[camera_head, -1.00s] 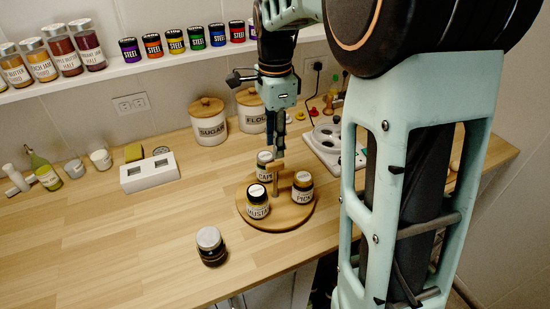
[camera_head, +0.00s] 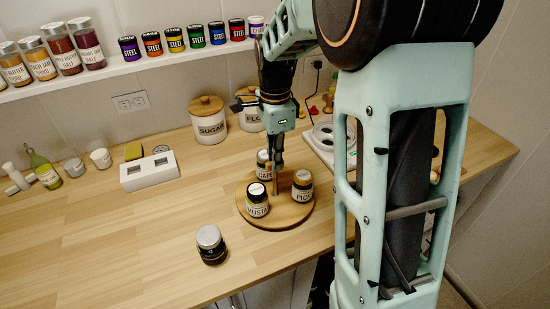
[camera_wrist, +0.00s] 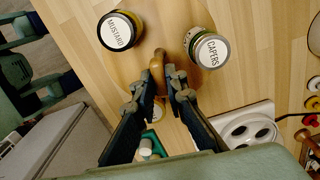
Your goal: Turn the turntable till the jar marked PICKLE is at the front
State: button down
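The round wooden turntable (camera_head: 285,221) stands on the counter and bears three jars. The PICKLE jar (camera_head: 302,187) is on its right side, the MUSTARD jar (camera_head: 257,201) at the front left, and the CAPERS jar (camera_head: 264,160) at the back, partly behind my gripper. My gripper (camera_head: 275,172) points down over the turntable's middle. In the wrist view my gripper (camera_wrist: 158,86) is open, its fingers on either side of the wooden handle (camera_wrist: 157,64), with gaps visible. MUSTARD (camera_wrist: 119,30) and CAPERS (camera_wrist: 208,49) lie beyond the fingertips. I cannot make out PICKLE there.
A dark-bodied jar with a grey lid (camera_head: 211,245) stands on the counter left of the turntable. SUGAR (camera_head: 208,121) and FLOUR (camera_head: 250,118) canisters stand behind. A white tray with round wells (camera_head: 325,145) is at the back right. The counter's left middle is clear.

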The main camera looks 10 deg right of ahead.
jog(key=shift+m, duration=0.7)
jog(key=shift+r+m+p, duration=0.1)
jog(key=shift+m+p, duration=0.2)
jog(key=shift+m, duration=1.8)
jog(key=shift+m+p, duration=0.8)
jog(key=shift+m, duration=2.1)
jog(key=c, duration=2)
grip_release()
jog(key=shift+o, duration=0.2)
